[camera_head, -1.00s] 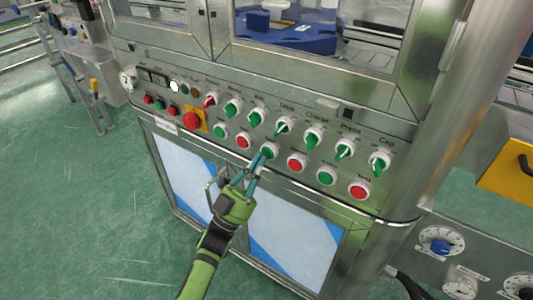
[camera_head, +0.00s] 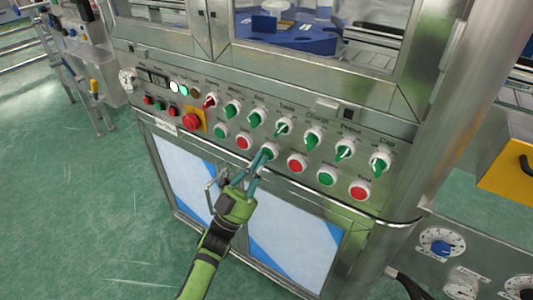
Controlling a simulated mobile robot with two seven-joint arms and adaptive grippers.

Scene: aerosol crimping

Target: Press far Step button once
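My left gripper (camera_head: 264,157) reaches up from the bottom of the view, with its two thin teal fingers close together at the tips. The fingertips are at a green push button (camera_head: 270,149) in the lower row of the control panel and seem to touch it. They cover part of its face, so how far it is pressed cannot be told. The button labels are too small to read, so I cannot confirm which is Step. Other green buttons (camera_head: 327,176) and red buttons (camera_head: 297,163) sit in the same row. My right gripper is not in view.
Green selector knobs (camera_head: 313,138) line the upper row. A red emergency stop (camera_head: 191,121) on a yellow plate is at the left, below lit white and green lamps (camera_head: 175,87). Cabinet handles (camera_head: 211,187) stick out beside my gripper.

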